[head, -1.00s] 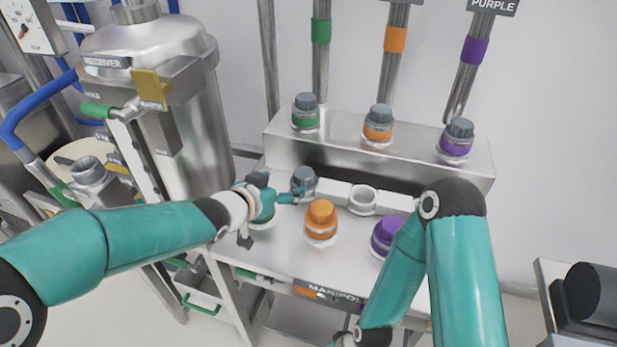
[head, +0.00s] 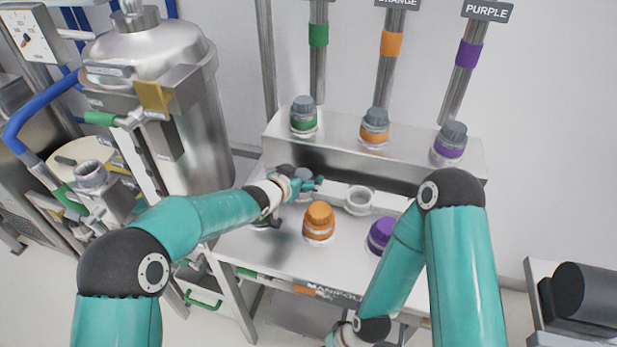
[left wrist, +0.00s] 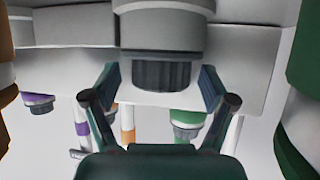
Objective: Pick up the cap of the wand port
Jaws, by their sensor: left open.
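The grey ridged cap (left wrist: 160,72) sits on a pale round port (left wrist: 163,30), which I take to be the wand port, in the middle of the left wrist view. My left gripper (left wrist: 160,82) is open, with a finger on either side of the cap's outline; contact cannot be told. In the head view my left gripper (head: 303,184) is at the back left of the table and hides most of the cap (head: 304,173). My right arm bends down at the right; its fingers are out of frame.
An orange-capped port (head: 319,218), a purple-capped port (head: 381,234) and an open white port (head: 360,199) stand nearby on the metal table (head: 285,262). A green part (left wrist: 303,60) is close at the right of the left wrist view. A raised steel ledge (head: 335,150) lies behind.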

